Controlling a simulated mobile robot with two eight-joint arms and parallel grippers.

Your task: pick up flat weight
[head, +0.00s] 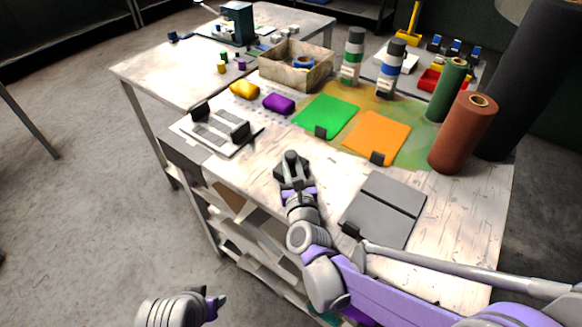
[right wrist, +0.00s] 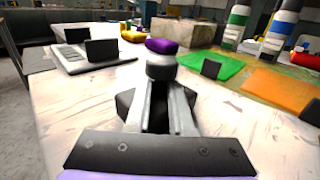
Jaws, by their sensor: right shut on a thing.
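My right gripper (head: 291,158) is over the near part of the workbench, between the grey hinged plates and the silver tray. It is shut on a small grey, rounded piece, which I take to be the flat weight (right wrist: 162,68); it shows at the fingertips in the right wrist view. The fingers hide much of it, and I cannot tell whether it touches the bench. My left gripper (head: 214,303) is low at the bottom left, away from the bench; its finger opening is not clear.
A silver tray (head: 213,133) with black blocks, purple (head: 278,103) and yellow (head: 245,89) pieces, green (head: 326,115) and orange (head: 377,135) sheets lie beyond. Grey plates (head: 385,208) lie to the right. Brown (head: 462,135) and green rolls stand at the right. Bare wood surrounds my right gripper.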

